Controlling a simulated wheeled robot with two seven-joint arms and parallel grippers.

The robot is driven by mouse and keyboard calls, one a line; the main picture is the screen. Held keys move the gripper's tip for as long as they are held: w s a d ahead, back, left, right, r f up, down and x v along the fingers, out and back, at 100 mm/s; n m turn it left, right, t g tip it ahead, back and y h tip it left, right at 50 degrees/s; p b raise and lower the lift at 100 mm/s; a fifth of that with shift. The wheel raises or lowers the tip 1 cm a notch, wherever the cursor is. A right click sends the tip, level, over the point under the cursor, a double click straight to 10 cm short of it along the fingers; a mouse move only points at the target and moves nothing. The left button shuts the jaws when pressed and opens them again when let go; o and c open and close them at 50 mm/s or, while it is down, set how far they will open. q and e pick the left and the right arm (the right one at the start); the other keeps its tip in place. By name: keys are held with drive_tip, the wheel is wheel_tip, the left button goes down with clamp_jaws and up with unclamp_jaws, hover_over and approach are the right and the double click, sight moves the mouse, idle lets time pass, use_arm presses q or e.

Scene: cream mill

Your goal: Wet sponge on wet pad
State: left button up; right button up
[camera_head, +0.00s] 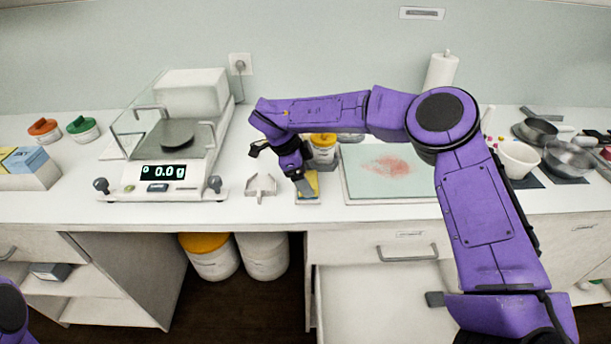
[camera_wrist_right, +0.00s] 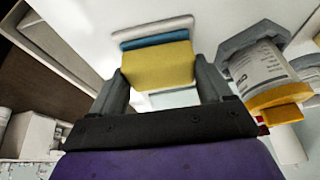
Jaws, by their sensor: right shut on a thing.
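The sponge (camera_wrist_right: 157,64) is a yellow block between the two fingers of my right gripper (camera_wrist_right: 163,78) in the right wrist view. The fingers are shut on its sides. A blue strip (camera_wrist_right: 153,40) and a white edge (camera_wrist_right: 152,28) show just beyond it; I take these for the pad and its tray. In the head view the sponge (camera_head: 313,183) is partly hidden by my right gripper (camera_head: 305,186), low over a small light tray (camera_head: 308,202). I cannot tell whether the sponge touches the pad. My left gripper is out of view.
A scale (camera_head: 165,188) reading 0.0 g stands left. A grey-white holder (camera_head: 261,187) lies left of the tray, and a yellow-lidded jar (camera_head: 323,150) stands behind. A pale board (camera_head: 360,183) with a red smear is right. Bowls (camera_head: 517,158) stand far right. A drawer (camera_head: 375,300) below is open.

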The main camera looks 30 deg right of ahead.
drive_tip(key=shift+s+f+p, duration=0.1)
drive_tip(key=shift+f+p, duration=0.05)
drive_tip(key=shift+p, duration=0.2)
idle(1.2)
wheel_tip(320, 180, up, 7)
drive_tip(key=p, duration=0.7)
drive_tip(key=shift+p, duration=0.3)
idle(0.4)
